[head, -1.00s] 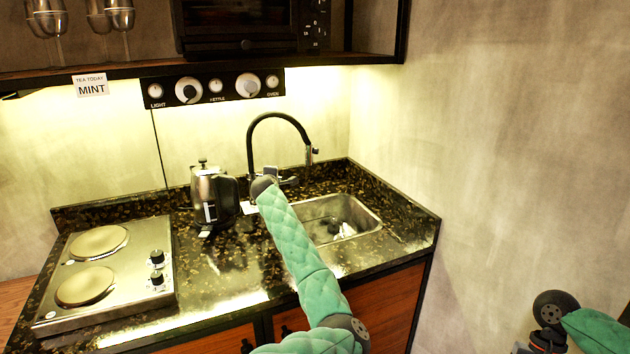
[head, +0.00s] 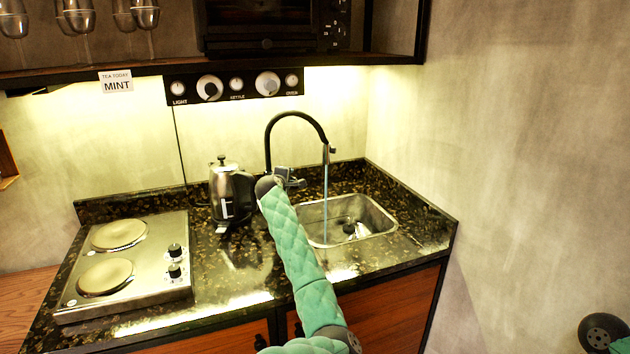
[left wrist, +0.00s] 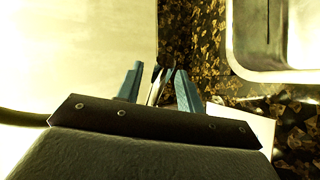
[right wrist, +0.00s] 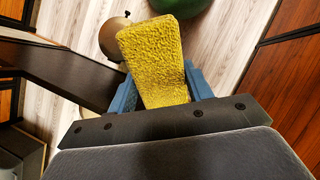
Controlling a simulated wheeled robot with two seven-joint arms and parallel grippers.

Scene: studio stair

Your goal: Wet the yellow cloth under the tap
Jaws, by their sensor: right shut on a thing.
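The black arched tap (head: 297,117) stands behind the steel sink (head: 385,218), and a thin stream of water (head: 325,195) falls from its spout into the basin. My left gripper (head: 288,179) is at the tap's base, by its lever. In the left wrist view its blue fingers (left wrist: 157,85) stand apart, with a narrow metal piece, seemingly the lever, between them; contact is unclear. The yellow cloth (right wrist: 155,55) is thick and rough in the right wrist view. My right gripper (right wrist: 160,90) is shut on it, away from the sink. The cloth is not in the head view.
A steel kettle (head: 224,192) stands left of the tap. A two-plate hob (head: 150,280) is on the counter's left. A wall rises right of the sink. A shelf with glasses (head: 80,18) hangs above. A green round thing (right wrist: 180,8) shows beyond the cloth.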

